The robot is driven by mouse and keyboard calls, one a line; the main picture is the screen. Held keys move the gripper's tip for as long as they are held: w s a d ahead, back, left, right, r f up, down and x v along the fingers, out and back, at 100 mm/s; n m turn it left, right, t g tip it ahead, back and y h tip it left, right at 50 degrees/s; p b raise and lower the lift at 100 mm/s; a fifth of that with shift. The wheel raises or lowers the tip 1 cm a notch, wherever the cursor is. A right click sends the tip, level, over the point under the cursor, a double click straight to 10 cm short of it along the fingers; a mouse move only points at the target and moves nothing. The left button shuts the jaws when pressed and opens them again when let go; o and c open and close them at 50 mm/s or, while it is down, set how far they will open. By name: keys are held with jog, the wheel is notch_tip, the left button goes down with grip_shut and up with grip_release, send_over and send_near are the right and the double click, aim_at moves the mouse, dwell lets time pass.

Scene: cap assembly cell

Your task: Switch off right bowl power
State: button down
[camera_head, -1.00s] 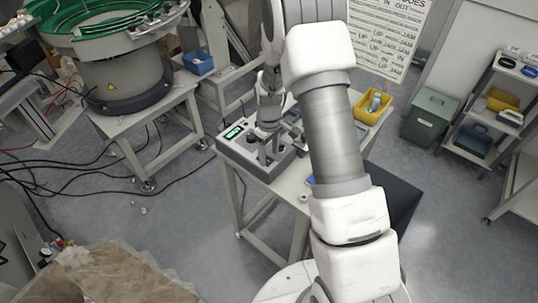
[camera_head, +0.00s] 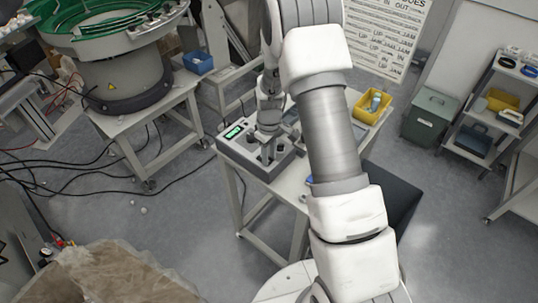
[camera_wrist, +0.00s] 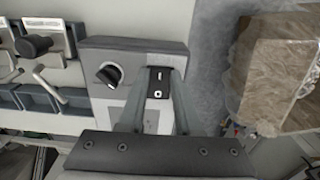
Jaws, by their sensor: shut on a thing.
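A grey control box (camera_head: 252,158) with a lit green display (camera_head: 234,132) stands on a table in the head view. My gripper (camera_head: 267,157) points down onto its top, partly hiding its controls. In the wrist view the box top (camera_wrist: 98,100) has a black rotary knob (camera_wrist: 109,75) left of my gripper (camera_wrist: 161,74). A small black switch (camera_wrist: 158,86) with white marks shows between my fingers. My fingers stand on either side of it, shut on the switch as far as I can see. The exact contact is unclear.
A green bowl feeder (camera_head: 125,72) stands on its own table at the left. A yellow bin (camera_head: 373,106) is behind my arm on the box's table. In the wrist view a crumpled brown covering (camera_wrist: 275,65) lies right of the box. Cables run over the floor at left.

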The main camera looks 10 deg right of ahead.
jog(key=shift+w+a+r+g+h+p, duration=0.1)
jog(key=shift+w+a+g+h+p, duration=0.1)
jog(key=shift+g+h, duration=0.35)
jog(key=shift+w+a+r+g+h+p, duration=0.15)
jog(key=shift+g+h, duration=0.2)
jog(key=shift+g, duration=0.3)
jog(key=shift+d, duration=0.1)
jog(key=c, duration=0.6)
grip_release()
jog(key=shift+f, duration=0.1)
jog(key=v, duration=1.7)
jog(key=shift+r, duration=0.25)
